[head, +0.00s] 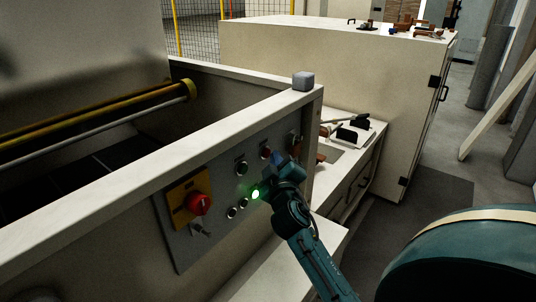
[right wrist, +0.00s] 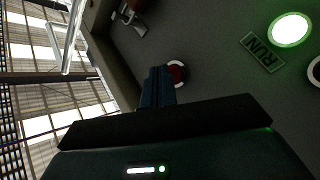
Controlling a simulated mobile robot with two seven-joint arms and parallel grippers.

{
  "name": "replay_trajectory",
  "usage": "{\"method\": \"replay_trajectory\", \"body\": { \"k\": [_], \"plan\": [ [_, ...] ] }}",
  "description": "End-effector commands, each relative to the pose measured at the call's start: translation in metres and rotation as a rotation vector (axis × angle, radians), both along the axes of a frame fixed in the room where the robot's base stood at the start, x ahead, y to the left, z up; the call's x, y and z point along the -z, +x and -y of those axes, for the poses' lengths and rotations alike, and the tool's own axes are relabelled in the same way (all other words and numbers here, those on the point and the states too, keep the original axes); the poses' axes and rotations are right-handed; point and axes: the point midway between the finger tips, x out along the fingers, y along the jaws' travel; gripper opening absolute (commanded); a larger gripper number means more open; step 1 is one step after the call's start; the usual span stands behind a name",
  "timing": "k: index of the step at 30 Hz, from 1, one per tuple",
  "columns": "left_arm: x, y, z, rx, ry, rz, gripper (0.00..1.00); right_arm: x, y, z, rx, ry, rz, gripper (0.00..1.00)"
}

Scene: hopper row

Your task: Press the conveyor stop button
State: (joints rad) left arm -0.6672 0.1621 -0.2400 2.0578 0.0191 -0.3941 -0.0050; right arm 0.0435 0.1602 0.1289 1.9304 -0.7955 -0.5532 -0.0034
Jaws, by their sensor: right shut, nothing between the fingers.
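The control panel (head: 222,215) is on the side of the machine. In the head view a small red button (head: 265,152) shows on its upper part, just beyond the fingertips of my right gripper (head: 274,162). In the right wrist view a red button with a pale ring (right wrist: 178,72) is partly covered by the fingers (right wrist: 158,76), which are shut and empty. The fingertips overlap the button in that picture; I cannot tell whether they touch it. A green light (head: 255,193) glows on the panel, beside a RUN label (right wrist: 262,52) in the wrist view. My left gripper is not in view.
A larger red knob on a yellow plate (head: 190,203) is at the panel's left. Several dark round controls (head: 241,168) sit between. The machine's pale top rail (head: 180,135) runs above, with a grey block (head: 303,81) at its corner. A low counter (head: 362,150) stands behind.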

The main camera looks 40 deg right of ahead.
Motion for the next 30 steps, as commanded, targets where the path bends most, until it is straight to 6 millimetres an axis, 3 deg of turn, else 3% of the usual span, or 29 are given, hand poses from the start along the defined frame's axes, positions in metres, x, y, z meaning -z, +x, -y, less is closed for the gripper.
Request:
{"method": "replay_trajectory", "body": {
  "k": [30],
  "plan": [
    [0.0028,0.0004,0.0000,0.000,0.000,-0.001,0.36,0.0002,0.0079,-0.0025,0.000,0.001,0.000,0.00]
  ]
}}
